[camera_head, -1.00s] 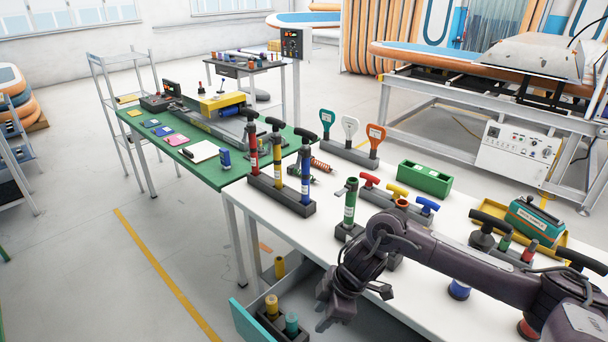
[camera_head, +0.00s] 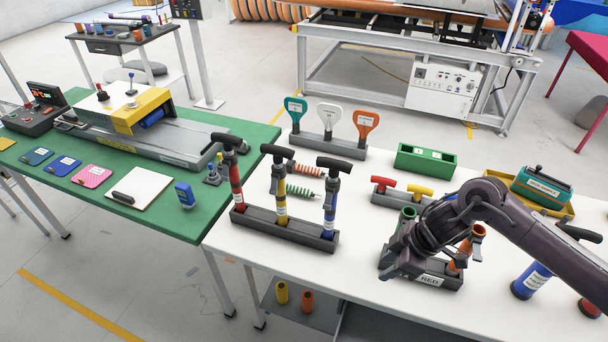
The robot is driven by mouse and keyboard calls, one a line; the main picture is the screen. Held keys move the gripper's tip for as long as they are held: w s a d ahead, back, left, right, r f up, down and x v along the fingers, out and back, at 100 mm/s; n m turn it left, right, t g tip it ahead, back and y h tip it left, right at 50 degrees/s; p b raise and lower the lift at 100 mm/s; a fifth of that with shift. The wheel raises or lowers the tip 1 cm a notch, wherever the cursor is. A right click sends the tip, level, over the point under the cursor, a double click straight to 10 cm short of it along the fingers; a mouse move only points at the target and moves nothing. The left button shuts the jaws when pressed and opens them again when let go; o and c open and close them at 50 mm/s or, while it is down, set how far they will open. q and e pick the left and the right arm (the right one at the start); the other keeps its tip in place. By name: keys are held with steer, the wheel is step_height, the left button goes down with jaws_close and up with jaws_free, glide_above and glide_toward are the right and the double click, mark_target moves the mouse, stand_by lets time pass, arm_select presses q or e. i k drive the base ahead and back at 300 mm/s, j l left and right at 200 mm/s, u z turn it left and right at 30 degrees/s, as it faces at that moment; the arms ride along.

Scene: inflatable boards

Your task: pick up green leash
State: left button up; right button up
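A green coiled leash (camera_head: 299,191) lies on the white table (camera_head: 262,258), just behind the row of upright pumps; the yellow and blue pumps partly cover it or stand close in front. An orange coiled leash (camera_head: 308,171) lies just behind it. My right gripper (camera_head: 396,268) is over the table at right of the pumps, apart from the green leash, beside a dark block labelled RED. My own wrist hides its fingertips, so its opening cannot be seen. My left gripper is not in view.
The red, yellow and blue pumps (camera_head: 282,188) stand in a dark rack in front of the leashes. Teal, white and orange paddles (camera_head: 329,116) stand behind. A green box (camera_head: 426,160) and T-handled pieces (camera_head: 384,184) are to the right. A green table (camera_head: 140,225) adjoins at left.

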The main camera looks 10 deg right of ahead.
mark_target(296, 193)
steer(key=i+j+z, duration=0.2)
steer(key=j, duration=0.15)
steer(key=i+j+z, duration=0.2)
steer(key=j, duration=0.15)
steer(key=i+j, duration=0.15)
steer(key=i, duration=0.2)
steer(key=i+j, duration=0.2)
steer(key=i+j+u, duration=0.15)
steer(key=i+u, duration=0.2)
steer(key=i, duration=0.1)
